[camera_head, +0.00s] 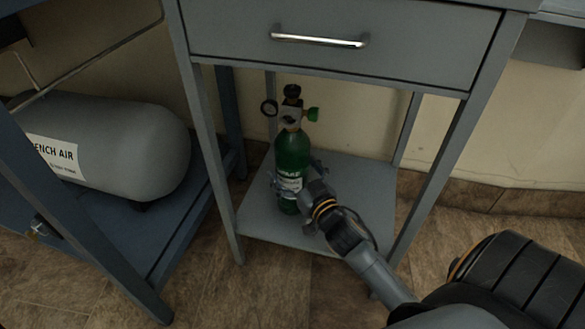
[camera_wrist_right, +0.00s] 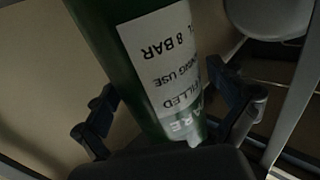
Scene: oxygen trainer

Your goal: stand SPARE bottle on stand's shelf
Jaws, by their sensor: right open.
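The green SPARE bottle (camera_head: 292,152) stands upright on the lower shelf (camera_head: 358,190) of the grey stand, with a black knob, a gauge and a green fitting on top. My right gripper (camera_head: 296,180) is at the bottle's lower half, coming from the front right. In the right wrist view its open fingers (camera_wrist_right: 168,112) stand on both sides of the bottle (camera_wrist_right: 112,50), whose white label (camera_wrist_right: 165,65) faces the camera. Whether a finger touches the bottle cannot be told. The bottle's base is partly hidden by the gripper. My left gripper is not in view.
The stand's drawer (camera_head: 345,42) hangs above the shelf, with legs at the corners. On the left, a grey bench air tank (camera_head: 120,150) lies on a blue bench's lower shelf (camera_head: 150,225). The shelf to the right of the bottle is free.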

